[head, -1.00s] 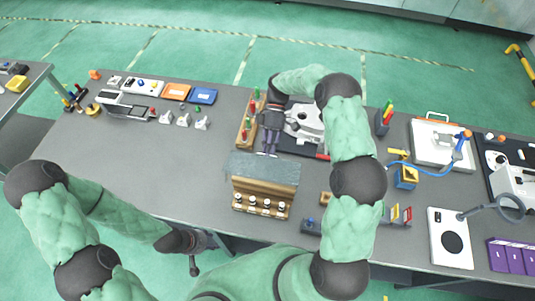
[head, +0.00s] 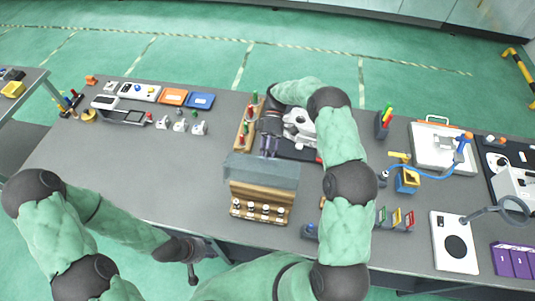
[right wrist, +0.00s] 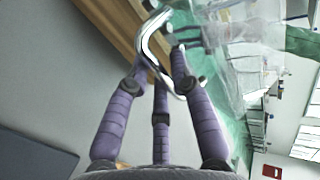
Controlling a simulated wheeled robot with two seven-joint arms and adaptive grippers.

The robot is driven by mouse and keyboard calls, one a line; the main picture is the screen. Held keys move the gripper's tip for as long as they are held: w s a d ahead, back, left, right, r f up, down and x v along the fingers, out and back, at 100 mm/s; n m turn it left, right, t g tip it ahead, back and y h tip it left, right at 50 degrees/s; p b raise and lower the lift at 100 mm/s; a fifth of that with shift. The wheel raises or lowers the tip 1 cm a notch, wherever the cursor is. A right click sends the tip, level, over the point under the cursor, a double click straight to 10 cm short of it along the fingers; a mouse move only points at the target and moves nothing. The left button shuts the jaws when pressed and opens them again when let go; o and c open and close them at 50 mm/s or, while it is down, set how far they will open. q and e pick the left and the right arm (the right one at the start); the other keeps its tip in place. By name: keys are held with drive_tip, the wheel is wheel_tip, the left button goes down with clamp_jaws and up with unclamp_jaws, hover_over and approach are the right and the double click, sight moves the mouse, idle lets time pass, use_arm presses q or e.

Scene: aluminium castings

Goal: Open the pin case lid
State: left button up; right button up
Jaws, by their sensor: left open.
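The pin case (head: 259,195) is a wooden box at the front middle of the table, with a row of white-topped pins along its front. Its grey, see-through lid (head: 262,170) lies over the top; whether it is slightly raised I cannot tell. My right gripper (head: 268,152) points down at the lid's back edge. In the right wrist view its purple fingers (right wrist: 163,75) are around a bent chrome handle (right wrist: 150,45) beside the wood and clear lid; whether they grip it is unclear. My left gripper (head: 193,270) is open and empty, below the table's front edge.
A wooden rack with red and green pieces (head: 246,125) stands behind the case. A white casting (head: 300,127) lies on a dark tray right of my right gripper. Small coloured card holders (head: 397,219) stand to the right. The table left of the case is clear.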

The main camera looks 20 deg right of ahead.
drive_tip(key=shift+o, duration=0.8)
drive_tip(key=shift+s+a, duration=0.1)
drive_tip(key=shift+r, duration=0.1)
drive_tip(key=v, duration=0.7)
drive_tip(key=shift+w, duration=0.25)
